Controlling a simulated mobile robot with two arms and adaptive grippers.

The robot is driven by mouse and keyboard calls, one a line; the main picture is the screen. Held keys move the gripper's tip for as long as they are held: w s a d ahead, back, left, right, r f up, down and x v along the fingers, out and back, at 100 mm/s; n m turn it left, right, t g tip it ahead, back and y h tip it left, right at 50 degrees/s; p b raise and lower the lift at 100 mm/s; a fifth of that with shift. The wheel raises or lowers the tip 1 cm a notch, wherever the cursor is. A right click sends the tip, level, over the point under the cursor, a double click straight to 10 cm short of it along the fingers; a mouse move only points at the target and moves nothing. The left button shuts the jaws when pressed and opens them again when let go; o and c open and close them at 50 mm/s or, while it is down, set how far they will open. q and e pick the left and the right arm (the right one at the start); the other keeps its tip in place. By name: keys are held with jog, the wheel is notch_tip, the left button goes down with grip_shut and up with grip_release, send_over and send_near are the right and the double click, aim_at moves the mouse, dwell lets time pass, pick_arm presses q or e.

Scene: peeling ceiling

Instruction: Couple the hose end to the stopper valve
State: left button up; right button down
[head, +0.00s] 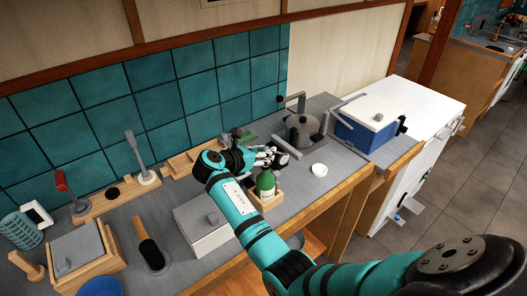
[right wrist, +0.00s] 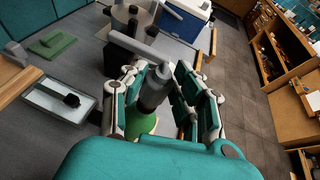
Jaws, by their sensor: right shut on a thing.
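My right gripper (head: 276,158) is over the back of the counter, beside the top of a green bottle (head: 266,184). In the right wrist view, its fingers (right wrist: 165,95) are closed around a grey cylindrical fitting (right wrist: 155,88). The fitting is above the green bottle (right wrist: 142,124); I cannot tell whether they are joined. A grey bar shows just beyond the fitting. I cannot tell for sure which part is the hose end and which is the stopper valve. A grey round vessel (head: 303,128) with bar-like handles stands beyond the gripper. My left gripper is not in view.
A blue box with a white lid (head: 366,120) stands at the right. A grey box (head: 201,224), a black brush-like thing (head: 150,252) and wooden stands (head: 115,198) occupy the left.

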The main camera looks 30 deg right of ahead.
jog(key=shift+s+f, duration=0.1)
jog(key=shift+f, duration=0.15)
jog(key=shift+f, duration=0.55)
jog(key=c, duration=1.2)
grip_release()
jog(key=shift+o, duration=1.3)
jog(key=shift+a+r, duration=0.1)
jog(key=shift+a, duration=0.05)
jog(key=s+a+r+p, duration=0.1)
jog(key=a+r, duration=0.5)
jog(key=shift+s+a+r, duration=0.2)
jog(key=shift+s+r, duration=0.1)
jog(key=shift+r, duration=0.05)
